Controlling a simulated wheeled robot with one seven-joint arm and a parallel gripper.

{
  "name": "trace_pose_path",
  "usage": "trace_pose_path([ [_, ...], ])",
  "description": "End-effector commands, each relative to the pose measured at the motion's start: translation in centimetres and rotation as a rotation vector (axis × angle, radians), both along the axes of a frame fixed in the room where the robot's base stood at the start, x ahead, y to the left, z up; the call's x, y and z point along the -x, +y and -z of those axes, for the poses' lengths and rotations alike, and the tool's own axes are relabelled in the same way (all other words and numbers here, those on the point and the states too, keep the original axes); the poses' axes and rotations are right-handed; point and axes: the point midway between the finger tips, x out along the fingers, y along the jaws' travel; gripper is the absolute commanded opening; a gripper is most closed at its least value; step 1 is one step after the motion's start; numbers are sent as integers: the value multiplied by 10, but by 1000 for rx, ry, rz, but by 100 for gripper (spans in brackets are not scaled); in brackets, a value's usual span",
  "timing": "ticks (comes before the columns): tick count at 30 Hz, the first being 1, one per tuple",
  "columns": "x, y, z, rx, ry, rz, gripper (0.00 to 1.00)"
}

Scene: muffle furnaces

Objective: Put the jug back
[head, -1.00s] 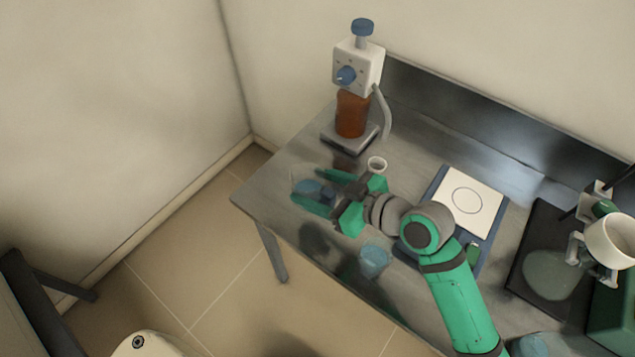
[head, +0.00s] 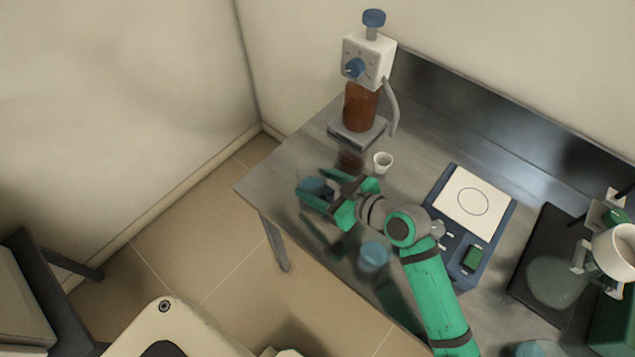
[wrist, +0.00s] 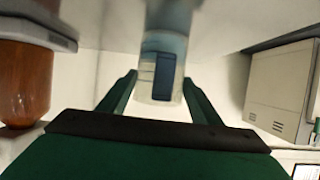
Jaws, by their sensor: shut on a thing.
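The jug is a translucent pale blue vessel (head: 313,187) near the left end of the metal bench, with a dark blue part on its side. My gripper (head: 322,188) is shut on it, one green finger on each side. In the wrist view the jug (wrist: 163,55) stands between the two green fingertips (wrist: 160,98), and its dark blue part faces the camera. My fingers partly hide the jug in the head view. I cannot tell whether its base touches the bench.
A bottle-top dispenser on a brown bottle (head: 361,106) stands behind the jug, with a small white cup (head: 383,162) nearby. Another translucent blue vessel (head: 373,256) is near the front edge. A blue balance (head: 474,205) and a dark plate (head: 546,270) lie to the right.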

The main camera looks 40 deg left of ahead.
Motion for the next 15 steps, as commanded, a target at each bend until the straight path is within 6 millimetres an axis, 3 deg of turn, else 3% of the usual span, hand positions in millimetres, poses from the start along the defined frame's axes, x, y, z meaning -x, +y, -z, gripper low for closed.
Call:
trace_pose_path([
  [5,4,6,2,-1,1,-13,13],
  [6,4,6,2,0,0,-14,63],
  [8,4,7,2,0,1,-15,77],
  [15,5,8,2,0,1,-17,77],
])
